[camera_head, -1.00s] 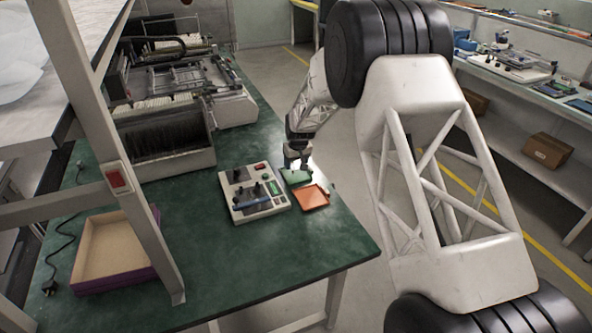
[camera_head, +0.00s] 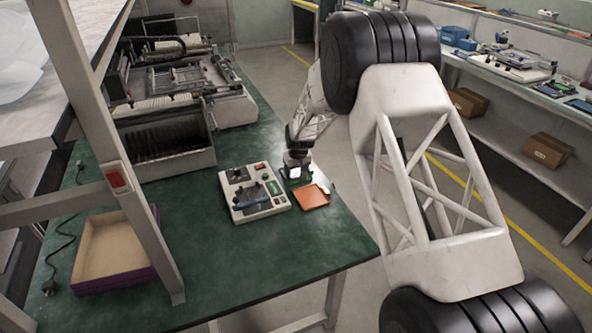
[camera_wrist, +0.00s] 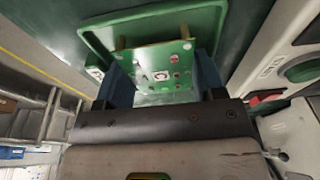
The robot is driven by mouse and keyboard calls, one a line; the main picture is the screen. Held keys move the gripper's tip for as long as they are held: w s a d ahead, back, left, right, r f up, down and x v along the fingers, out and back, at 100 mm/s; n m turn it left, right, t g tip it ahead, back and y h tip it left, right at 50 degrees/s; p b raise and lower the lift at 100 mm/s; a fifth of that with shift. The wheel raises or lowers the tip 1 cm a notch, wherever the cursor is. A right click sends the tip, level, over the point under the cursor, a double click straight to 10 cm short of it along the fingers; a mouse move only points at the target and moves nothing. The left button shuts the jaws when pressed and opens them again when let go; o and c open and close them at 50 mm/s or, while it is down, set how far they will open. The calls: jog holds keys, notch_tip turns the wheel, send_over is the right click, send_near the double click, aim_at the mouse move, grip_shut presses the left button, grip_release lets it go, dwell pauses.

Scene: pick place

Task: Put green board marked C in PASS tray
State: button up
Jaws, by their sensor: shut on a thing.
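My gripper (camera_head: 296,172) is at the right edge of the green table, over the green tray (camera_head: 307,178). In the wrist view its two dark blue fingers (camera_wrist: 163,84) are shut on a green board (camera_wrist: 182,48). The board has a white label with a dark mark, small red parts and pale pins; I cannot read the mark for certain. Behind the board shows the green tray's raised rim (camera_wrist: 100,40), with a small white label at its corner. I cannot tell whether the board touches the tray.
An orange tray (camera_head: 311,197) lies just in front of the green tray. A pale test device (camera_head: 236,201) with knobs stands close to its left. An open box (camera_head: 112,250) and a large machine (camera_head: 180,90) are farther left. The table's right edge is near.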

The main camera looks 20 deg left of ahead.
aim_at(298, 175)
jog(key=o, duration=0.5)
jog(key=shift+s+d+r, duration=0.3)
jog(key=shift+r, duration=1.7)
jog(key=shift+s+d+r, duration=0.25)
jog(key=shift+r, duration=1.75)
jog(key=shift+s+d+r, duration=0.3)
jog(key=shift+r, duration=1.7)
